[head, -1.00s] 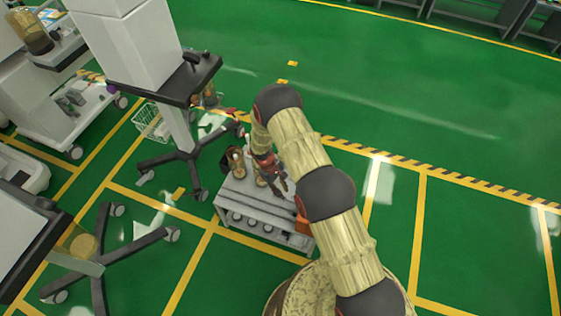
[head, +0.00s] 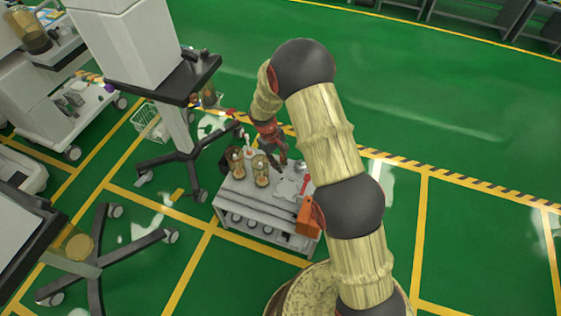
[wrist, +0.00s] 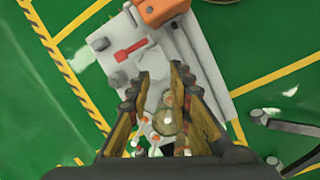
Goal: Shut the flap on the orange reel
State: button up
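The orange reel (head: 308,217) sits at the near right corner of the small grey cart (head: 262,212), partly covered by my arm in the head view. In the wrist view the orange reel (wrist: 160,10) is at the top edge and cut off by the frame, so I cannot tell its flap or how far it stands open. My gripper (head: 280,158) is above the far side of the cart top, apart from the reel. In the wrist view its fingers (wrist: 162,76) are spread with a gap between them, and nothing is held.
A red tool (wrist: 130,49) lies beside the reel on a pale item. Amber jars (head: 261,170) and small bottles stand on the cart's left part. A wheeled stand (head: 180,160) is left of the cart. Green floor on the right is free.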

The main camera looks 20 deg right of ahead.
jog(key=shift+v, duration=0.8)
jog(key=shift+s+d, duration=0.1)
jog(key=shift+d, duration=0.1)
jog(key=shift+c, duration=0.2)
